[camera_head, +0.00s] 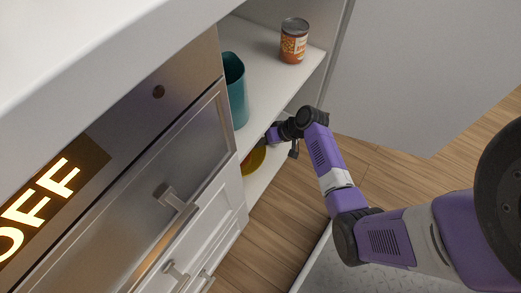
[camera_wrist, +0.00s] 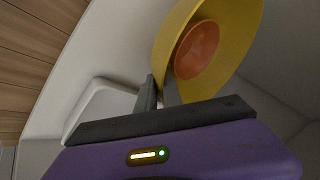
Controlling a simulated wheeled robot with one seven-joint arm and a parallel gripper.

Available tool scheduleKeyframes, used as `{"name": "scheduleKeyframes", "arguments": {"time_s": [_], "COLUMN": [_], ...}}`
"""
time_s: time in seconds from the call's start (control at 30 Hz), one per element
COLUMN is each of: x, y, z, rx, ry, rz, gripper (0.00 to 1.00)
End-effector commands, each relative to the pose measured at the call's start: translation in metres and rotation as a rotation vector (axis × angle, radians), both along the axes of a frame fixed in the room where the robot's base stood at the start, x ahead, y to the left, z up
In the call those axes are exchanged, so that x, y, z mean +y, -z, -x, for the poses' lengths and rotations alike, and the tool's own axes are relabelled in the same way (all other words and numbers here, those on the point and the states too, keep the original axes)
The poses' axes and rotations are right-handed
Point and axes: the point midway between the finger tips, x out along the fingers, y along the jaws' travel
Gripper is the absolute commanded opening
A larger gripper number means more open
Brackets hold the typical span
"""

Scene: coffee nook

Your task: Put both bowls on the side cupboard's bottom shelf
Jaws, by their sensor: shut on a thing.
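The yellow bowl (camera_wrist: 230,62) is at my gripper (camera_wrist: 159,90) in the wrist view, tilted, with its rim between the fingers. My gripper is shut on that rim. A round orange part (camera_wrist: 197,48) shows in the bowl's middle; I cannot tell whether it is a second bowl or part of this one. In the head view the yellow bowl (camera_head: 254,160) shows partly, inside the side cupboard at the bottom shelf (camera_head: 263,178). My gripper reaches in there, its fingertips hidden. I cannot tell whether the bowl touches the shelf.
The cupboard's upper shelf (camera_head: 266,97) holds a can (camera_head: 294,41) and a teal cup (camera_head: 235,88). It lies just above my wrist. A pale, rounded-corner thing (camera_wrist: 103,106) is left of my fingers in the wrist view. Drawers (camera_head: 220,218) stand left of the opening; wooden floor lies in front.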

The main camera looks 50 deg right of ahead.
Motion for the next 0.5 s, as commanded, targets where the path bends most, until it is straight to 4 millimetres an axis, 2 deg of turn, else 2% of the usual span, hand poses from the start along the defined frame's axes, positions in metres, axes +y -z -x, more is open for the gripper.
{"name": "scheduleKeyframes", "arguments": {"time_s": [0.3, 0.5], "x": [0.0, 0.0], "y": [0.046, 0.048], "z": [0.0, -0.004], "rx": [-0.001, -0.002], "ry": [0.002, 0.001], "rz": [-0.002, -0.001], "gripper": [0.0, 0.0]}}
